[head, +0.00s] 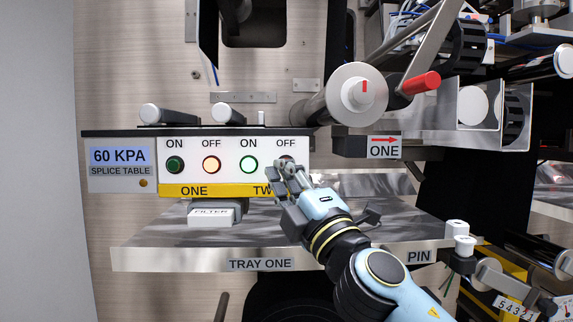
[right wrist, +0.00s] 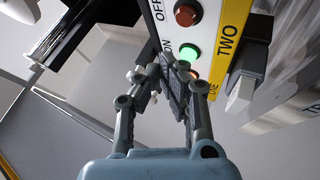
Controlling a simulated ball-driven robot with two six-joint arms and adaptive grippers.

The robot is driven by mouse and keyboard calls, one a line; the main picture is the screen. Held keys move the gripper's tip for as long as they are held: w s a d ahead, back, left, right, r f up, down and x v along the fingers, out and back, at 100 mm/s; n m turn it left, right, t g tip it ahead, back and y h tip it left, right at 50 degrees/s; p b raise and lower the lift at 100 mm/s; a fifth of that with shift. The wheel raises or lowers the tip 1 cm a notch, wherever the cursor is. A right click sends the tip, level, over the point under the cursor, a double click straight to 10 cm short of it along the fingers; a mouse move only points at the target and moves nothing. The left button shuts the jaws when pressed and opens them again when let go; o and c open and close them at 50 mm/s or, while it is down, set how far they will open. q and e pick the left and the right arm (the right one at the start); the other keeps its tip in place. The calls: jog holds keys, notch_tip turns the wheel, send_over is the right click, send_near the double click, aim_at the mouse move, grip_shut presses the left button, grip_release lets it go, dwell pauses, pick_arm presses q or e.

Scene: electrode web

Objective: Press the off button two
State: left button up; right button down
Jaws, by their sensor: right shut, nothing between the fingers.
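The off button two (right wrist: 187,15) is a round, dark red-brown, unlit button on the white panel in the right wrist view. In the head view my right gripper covers most of it, under the right-hand OFF label (head: 286,143). The on button two (head: 249,166) beside it glows green and also shows in the right wrist view (right wrist: 189,54). My right gripper (head: 284,167) is shut and empty, with its fingertips in front of the panel at section TWO. In the right wrist view the fingertips (right wrist: 168,72) appear near the lit green button; contact cannot be told. My left gripper is not in view.
Section ONE has a dark green on button (head: 175,165) and a glowing orange off button (head: 211,164). A white FILTER block (head: 211,216) sits under the panel above the TRAY ONE shelf (head: 180,258).

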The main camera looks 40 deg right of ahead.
aim_at(270, 153)
jog(key=w+d, duration=0.1)
jog(key=w, duration=0.2)
jog(key=shift+d, duration=0.35)
dwell(0.8)
jog(key=shift+w+d+b, duration=0.1)
jog(key=shift+b, duration=0.2)
jog(key=shift+w+d, duration=0.15)
jog(key=shift+w, duration=0.1)
jog(key=shift+w+d, duration=0.25)
jog(key=shift+w, duration=0.2)
dwell(1.0)
jog(key=shift+s, duration=0.1)
jog(key=shift+s+a, duration=0.5)
jog(key=shift+s, duration=0.25)
